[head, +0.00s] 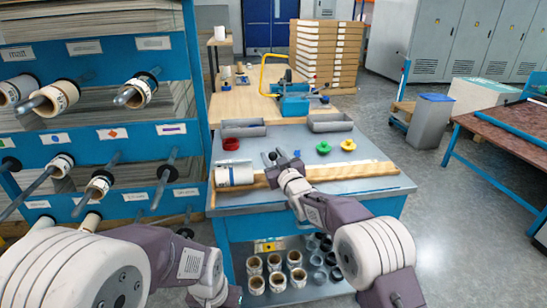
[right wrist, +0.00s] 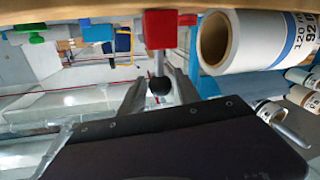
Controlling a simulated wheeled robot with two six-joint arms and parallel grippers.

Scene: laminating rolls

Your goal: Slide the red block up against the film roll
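The red block (right wrist: 160,30) shows in the right wrist view, with a stem and a black ball knob (right wrist: 160,86). The white film roll (right wrist: 232,42) is beside it, and a narrow gap shows between them. In the head view the film roll (head: 236,176) lies at the left end of a wooden bar on the worktable; I cannot make out the block there, near my gripper. My right gripper (head: 275,157) is just right of the roll. Its fingers (right wrist: 158,84) lie either side of the knob; whether they grip it is unclear. My left gripper is out of view.
The worktable (head: 385,183) also holds a red ring-like piece (head: 231,143), a green piece (head: 323,148), a yellow piece (head: 348,144) and two grey trays (head: 330,122). A blue rack (head: 195,60) with rolls on rods stands at the left. The wooden bar (head: 350,172) is clear at right.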

